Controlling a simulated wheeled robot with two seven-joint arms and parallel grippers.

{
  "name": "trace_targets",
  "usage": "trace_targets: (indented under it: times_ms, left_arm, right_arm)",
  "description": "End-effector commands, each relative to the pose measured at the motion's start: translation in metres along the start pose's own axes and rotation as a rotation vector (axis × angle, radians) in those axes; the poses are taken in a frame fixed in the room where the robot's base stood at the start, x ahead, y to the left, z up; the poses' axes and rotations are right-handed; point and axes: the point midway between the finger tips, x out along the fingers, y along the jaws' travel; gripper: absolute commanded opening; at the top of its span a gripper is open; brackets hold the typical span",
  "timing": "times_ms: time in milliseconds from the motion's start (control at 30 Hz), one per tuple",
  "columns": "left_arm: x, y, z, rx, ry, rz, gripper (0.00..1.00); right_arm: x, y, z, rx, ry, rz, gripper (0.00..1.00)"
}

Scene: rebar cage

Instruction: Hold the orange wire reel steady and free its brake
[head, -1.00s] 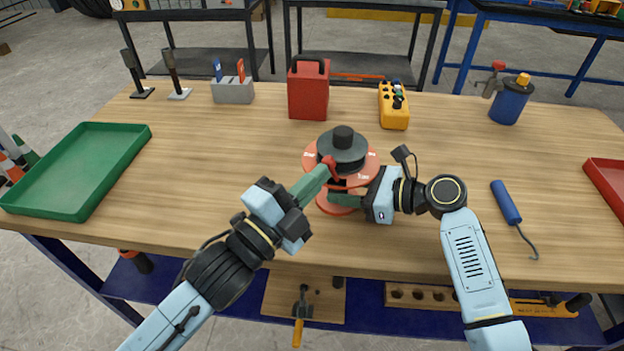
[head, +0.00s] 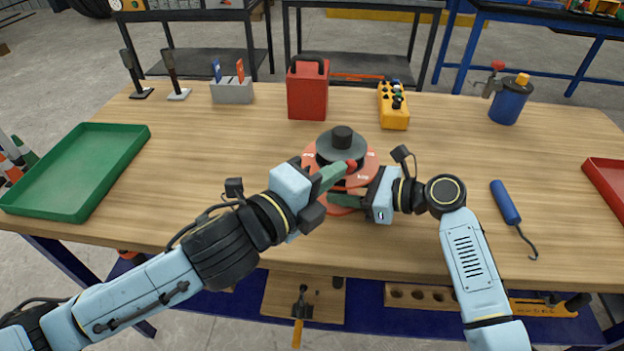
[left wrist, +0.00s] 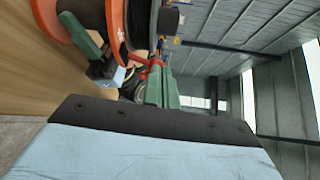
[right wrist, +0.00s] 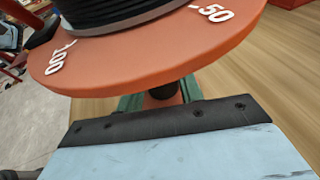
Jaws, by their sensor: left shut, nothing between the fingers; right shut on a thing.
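The orange wire reel (head: 368,168) stands on the wooden table with dark wire wound on it and a grey disc with a black knob on top. My right gripper (head: 347,201) is shut on the reel's stem below the upper flange (right wrist: 150,62); its green fingers flank the stem in the right wrist view. A red brake lever (head: 351,165) shows at the reel's front, and in the left wrist view (left wrist: 147,69) beside my left fingertips. My left gripper (head: 338,174) is shut and empty, its tips at the lever. I cannot tell whether they touch.
A red canister (head: 308,95) and a yellow control box (head: 393,108) stand behind the reel. A green tray (head: 80,172) is at left, a blue-handled hook (head: 507,203) at right. Bare table lies between the tray and the reel.

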Motion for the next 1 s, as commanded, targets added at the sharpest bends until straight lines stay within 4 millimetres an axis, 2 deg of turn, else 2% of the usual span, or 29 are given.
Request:
trace_targets:
  times_ms: [167, 400, 500, 667, 1000]
  left_arm:
    - [-0.015, 0.001, 0.0, 0.0, 0.0, 0.001, 0.0]
    - [-0.056, 0.001, 0.0, 0.0, 0.0, 0.003, 0.0]
    - [-0.067, 0.001, 0.0, 0.0, 0.0, 0.002, 0.0]
    - [-0.075, 0.0, 0.0, 0.0, 0.0, 0.001, 0.0]
    - [-0.074, 0.0, 0.0, 0.0, 0.0, 0.0, 0.0]
  right_arm:
    - [0.0, 0.0, 0.003, -0.002, -0.006, 0.0, 0.09]
    - [0.0, 0.0, 0.003, -0.002, -0.006, 0.0, 0.09]
    - [0.0, 0.0, 0.003, -0.002, -0.006, 0.0, 0.09]
    - [0.0, 0.0, 0.003, -0.002, -0.006, 0.0, 0.09]
    - [0.0, 0.0, 0.003, -0.002, -0.006, 0.0, 0.09]
